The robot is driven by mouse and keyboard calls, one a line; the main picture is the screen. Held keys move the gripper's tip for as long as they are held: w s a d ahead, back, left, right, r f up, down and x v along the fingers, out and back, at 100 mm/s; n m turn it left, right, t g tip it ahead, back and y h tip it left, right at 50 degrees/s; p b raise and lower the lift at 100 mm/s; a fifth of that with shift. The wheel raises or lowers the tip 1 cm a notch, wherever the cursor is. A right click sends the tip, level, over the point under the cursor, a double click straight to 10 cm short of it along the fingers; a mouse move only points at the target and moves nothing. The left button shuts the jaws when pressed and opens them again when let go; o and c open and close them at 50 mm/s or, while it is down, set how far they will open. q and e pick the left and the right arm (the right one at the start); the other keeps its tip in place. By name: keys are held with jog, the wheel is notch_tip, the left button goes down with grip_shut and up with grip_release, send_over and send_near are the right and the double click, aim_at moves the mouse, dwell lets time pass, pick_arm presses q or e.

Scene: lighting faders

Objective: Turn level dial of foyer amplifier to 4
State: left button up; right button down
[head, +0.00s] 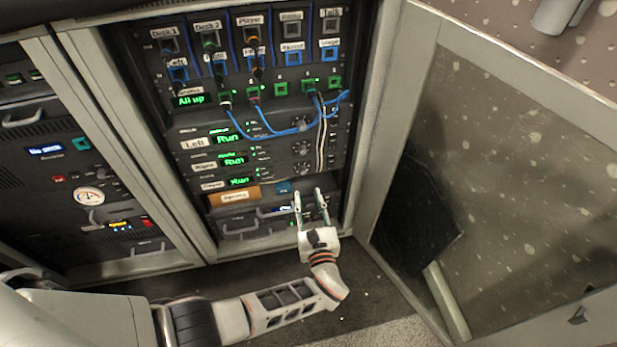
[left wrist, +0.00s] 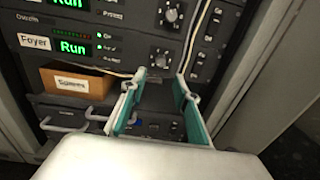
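The foyer amplifier is the lowest of the three "Run" units, with its green display (head: 238,181) in the head view. In the left wrist view its "Foyer" label (left wrist: 35,42) and "Run" display (left wrist: 72,47) are readable. Its round dark level dial (left wrist: 160,57) is to the right of them; the dial's setting is too small to read. My left gripper (head: 308,192) is open and empty, in front of the rack just below that dial. In the left wrist view its two fingertips (left wrist: 160,79) are spread apart below the dial, not visibly touching it. My right gripper is in neither view.
A cardboard "Spares" box (left wrist: 70,82) sits on the shelf below. Blue patch cables (head: 265,128) loop higher up. The rack's open door (head: 500,180) stands at the right.

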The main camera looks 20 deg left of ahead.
aim_at(303, 172)
pick_arm(q)
jog(key=b+x, duration=0.1)
jog(key=x, duration=0.5)
jog(key=shift+w+a+r, duration=0.1)
jog(key=shift+w+r, duration=0.05)
jog(key=shift+w, duration=0.15)
jog(key=shift+w+a+r, duration=0.1)
jog(key=shift+w+a, duration=0.2)
jog(key=shift+w, duration=0.25)
grip_shut()
